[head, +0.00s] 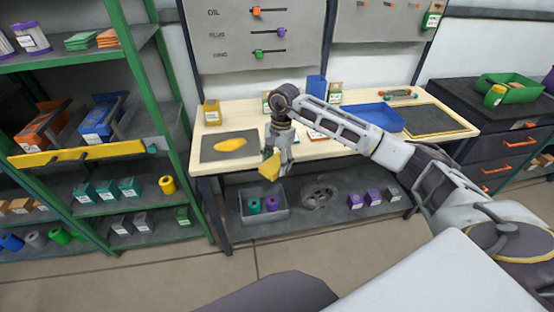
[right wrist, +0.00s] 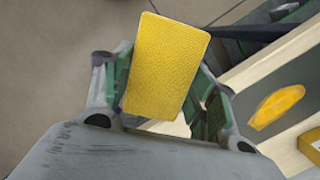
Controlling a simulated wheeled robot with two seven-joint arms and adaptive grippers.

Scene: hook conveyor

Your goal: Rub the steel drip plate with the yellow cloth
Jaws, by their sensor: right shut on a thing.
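The yellow cloth (head: 270,168) is held in my right gripper (head: 279,157), which is shut on it. The cloth hangs at the front edge of the workbench, to the right of the drip plate and apart from it. In the right wrist view the cloth (right wrist: 166,62) shows as a flat textured rectangle between the fingers. The grey steel drip plate (head: 212,154) lies flat at the bench's left end. A yellow-orange smear (head: 229,145) covers part of its middle. The plate (right wrist: 283,76) also shows at the right wrist view's right edge. My left gripper is not in view.
A blue tray (head: 375,117) and a dark mat (head: 434,119) lie farther right. A grey crate (head: 264,214) sits on the shelf below. A green-framed shelf (head: 128,68) stands left.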

